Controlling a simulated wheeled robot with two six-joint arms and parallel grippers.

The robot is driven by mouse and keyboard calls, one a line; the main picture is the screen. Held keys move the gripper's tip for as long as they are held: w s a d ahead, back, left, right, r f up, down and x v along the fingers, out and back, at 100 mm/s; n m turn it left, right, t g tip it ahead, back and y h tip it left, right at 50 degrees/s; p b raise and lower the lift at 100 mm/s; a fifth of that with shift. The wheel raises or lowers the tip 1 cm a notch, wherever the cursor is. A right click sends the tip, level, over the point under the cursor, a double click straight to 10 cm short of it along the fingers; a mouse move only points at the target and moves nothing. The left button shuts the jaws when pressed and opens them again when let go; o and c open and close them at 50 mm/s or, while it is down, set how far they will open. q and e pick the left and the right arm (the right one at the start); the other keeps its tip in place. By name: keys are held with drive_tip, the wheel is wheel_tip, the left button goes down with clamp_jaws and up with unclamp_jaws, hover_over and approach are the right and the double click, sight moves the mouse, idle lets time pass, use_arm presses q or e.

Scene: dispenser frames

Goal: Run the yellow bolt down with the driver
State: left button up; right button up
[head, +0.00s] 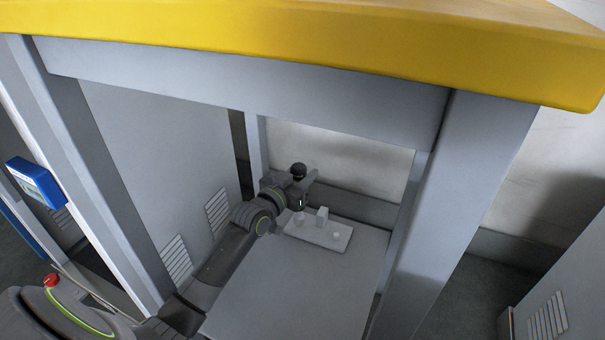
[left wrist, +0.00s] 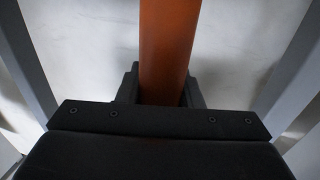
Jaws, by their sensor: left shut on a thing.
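My left gripper (head: 306,190) is over the far end of the grey table inside the frame, above a pale plate (head: 330,241). In the left wrist view it is shut on an orange cylinder, which looks like the driver (left wrist: 167,45); its ends are out of that view. In the head view the driver is not clear behind the gripper. The plate carries a small upright block (head: 322,213) and small pale round bits. No yellow bolt can be made out, and whether the driver touches anything cannot be told. My right gripper is not in view.
Grey posts stand on both sides, with a thick yellow beam (head: 330,45) across the top. The near part of the grey table (head: 300,290) is clear. A blue box with a display (head: 35,184) hangs on the left post. A pale wall is behind.

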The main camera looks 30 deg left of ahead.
sight(302, 163)
use_arm(q)
drive_tip(key=shift+f+b, duration=0.65)
drive_tip(key=shift+f, duration=0.1)
idle(0.5)
drive_tip(key=shift+f, duration=0.2)
idle(1.1)
drive_tip(key=shift+r+p, duration=2.5)
drive_tip(key=shift+r, duration=0.15)
drive_tip(key=shift+f, duration=0.1)
